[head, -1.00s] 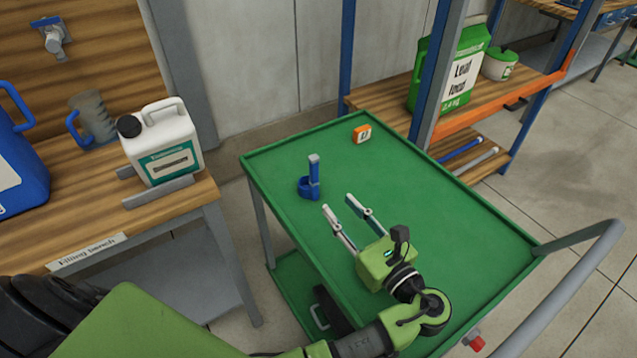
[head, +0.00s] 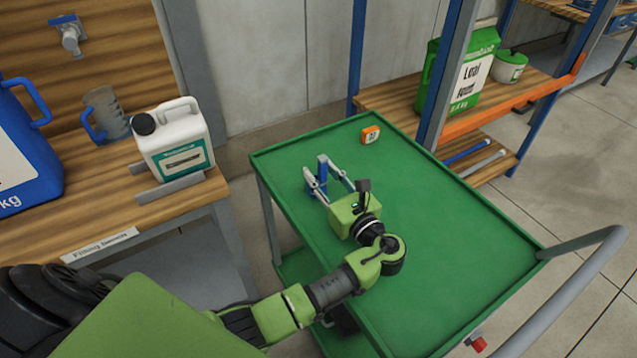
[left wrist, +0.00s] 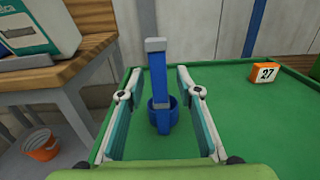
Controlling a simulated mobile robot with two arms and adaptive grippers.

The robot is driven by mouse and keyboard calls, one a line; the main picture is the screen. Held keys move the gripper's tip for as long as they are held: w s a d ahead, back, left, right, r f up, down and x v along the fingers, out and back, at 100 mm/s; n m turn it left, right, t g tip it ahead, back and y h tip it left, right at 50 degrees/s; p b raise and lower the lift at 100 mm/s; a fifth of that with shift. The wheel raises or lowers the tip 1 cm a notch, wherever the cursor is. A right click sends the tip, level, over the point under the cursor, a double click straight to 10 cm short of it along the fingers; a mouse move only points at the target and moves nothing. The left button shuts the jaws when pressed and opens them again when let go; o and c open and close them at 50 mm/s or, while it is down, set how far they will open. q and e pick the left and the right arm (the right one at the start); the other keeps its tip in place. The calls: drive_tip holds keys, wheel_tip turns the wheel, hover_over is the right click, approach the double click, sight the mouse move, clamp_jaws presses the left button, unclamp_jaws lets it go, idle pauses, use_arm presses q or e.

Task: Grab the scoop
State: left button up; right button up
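The blue scoop (head: 322,172) stands upright on the green cart top, with its round cup low and its handle pointing up. In the left wrist view the scoop (left wrist: 158,95) is between the two fingers, with a gap on each side. My left gripper (head: 322,177) is open around the scoop's handle and does not visibly touch it. It also shows in the left wrist view (left wrist: 156,90). My right gripper is not in view.
The green cart (head: 440,265) has a raised rim, and its top is mostly clear. A white canister (head: 175,140) and a grey jug (head: 108,112) stand on the left bench. A rack (head: 540,85) stands behind.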

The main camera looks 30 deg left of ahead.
use_arm(q)
drive_tip(key=shift+w+a, duration=0.15)
drive_tip(key=shift+a, duration=0.05)
clamp_jaws()
drive_tip(key=shift+r, duration=0.1)
